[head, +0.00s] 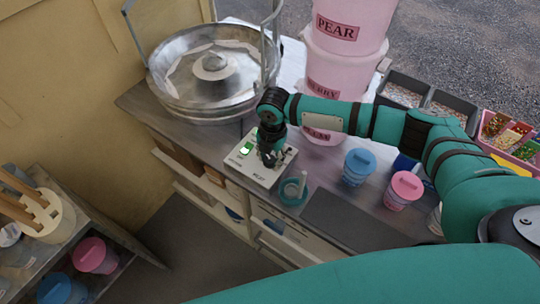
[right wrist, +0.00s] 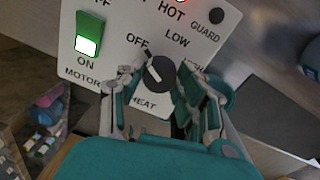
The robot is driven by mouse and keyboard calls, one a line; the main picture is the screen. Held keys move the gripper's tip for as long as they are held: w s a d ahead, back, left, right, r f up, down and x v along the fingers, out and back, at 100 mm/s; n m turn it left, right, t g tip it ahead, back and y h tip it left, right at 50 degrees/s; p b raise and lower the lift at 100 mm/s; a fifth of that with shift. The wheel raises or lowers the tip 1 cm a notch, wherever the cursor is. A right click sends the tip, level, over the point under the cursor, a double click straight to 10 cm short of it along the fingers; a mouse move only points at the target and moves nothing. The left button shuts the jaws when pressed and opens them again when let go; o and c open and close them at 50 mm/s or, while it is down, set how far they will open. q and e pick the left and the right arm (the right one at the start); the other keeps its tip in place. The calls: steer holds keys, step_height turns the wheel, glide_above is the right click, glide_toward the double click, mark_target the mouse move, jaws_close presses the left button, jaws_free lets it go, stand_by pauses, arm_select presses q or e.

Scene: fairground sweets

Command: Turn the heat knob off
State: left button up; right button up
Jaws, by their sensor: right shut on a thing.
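The heat knob (right wrist: 159,72) is a round black knob on a white control panel (right wrist: 120,15), with OFF, LOW and HIGH printed around it and HEAT below. In the head view the right gripper (head: 271,158) points down onto the control panel (head: 248,172) and hides the knob. My left gripper is not in view.
A green motor switch (right wrist: 89,35) glows beside the knob, and a red light (right wrist: 183,1) shows by HOT. A metal floss pan (head: 205,95) stands behind left. A teal cup (head: 292,192), a blue-lidded tub (head: 358,167) and pink buckets (head: 330,70) stand nearby.

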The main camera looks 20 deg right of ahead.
mark_target(272, 160)
steer(key=shift+w+r, duration=0.1)
stand_by(0.5)
steer(key=o, duration=1.1)
steer(key=shift+o, duration=0.2)
step_height(272, 160, up, 12)
steer(key=shift+s+d, duration=0.25)
